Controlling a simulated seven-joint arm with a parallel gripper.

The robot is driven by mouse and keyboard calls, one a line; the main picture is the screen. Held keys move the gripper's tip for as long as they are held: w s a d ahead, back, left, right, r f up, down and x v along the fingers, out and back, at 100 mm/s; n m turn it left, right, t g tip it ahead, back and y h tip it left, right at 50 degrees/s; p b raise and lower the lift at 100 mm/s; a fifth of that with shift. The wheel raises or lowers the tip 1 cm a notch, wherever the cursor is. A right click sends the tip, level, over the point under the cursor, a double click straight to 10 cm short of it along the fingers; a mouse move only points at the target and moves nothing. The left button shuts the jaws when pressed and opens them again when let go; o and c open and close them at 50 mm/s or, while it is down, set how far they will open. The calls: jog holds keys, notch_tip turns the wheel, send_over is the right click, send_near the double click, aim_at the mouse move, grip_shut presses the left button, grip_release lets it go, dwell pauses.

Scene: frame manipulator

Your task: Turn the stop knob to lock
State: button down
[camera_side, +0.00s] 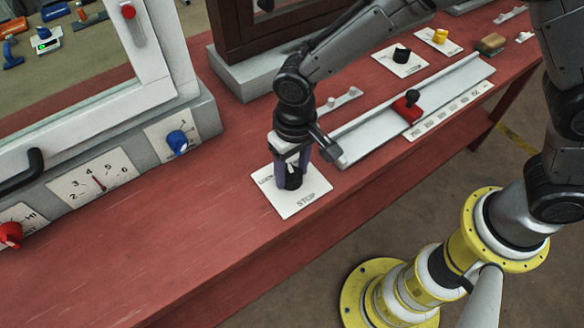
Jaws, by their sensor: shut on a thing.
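The stop knob (293,181) is black and stands on a white plate (302,203) marked "STOP", with a second, partly covered word at its upper left. My gripper (293,177) points straight down over this plate. Its purple-grey fingers are shut on the knob, one on each side. The knob's pointer direction is mostly hidden by the fingers, so I cannot tell its exact angle.
A slide rail (410,108) with a red slider (406,108) lies right of my gripper. Behind stand a dark frame (240,50) and a white-framed window unit (160,60) with a blue knob (177,142). The red tabletop (190,230) is clear at the front left.

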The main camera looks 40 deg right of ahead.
aim_at(291, 168)
jog(key=n, duration=0.6)
jog(key=shift+w+r, duration=0.1)
jog(key=n, duration=0.6)
dwell(0.5)
jog(key=shift+c, duration=1.2)
grip_release()
notch_tip(291, 168, up, 14)
jog(key=shift+w, duration=0.25)
jog(key=shift+d, duration=0.1)
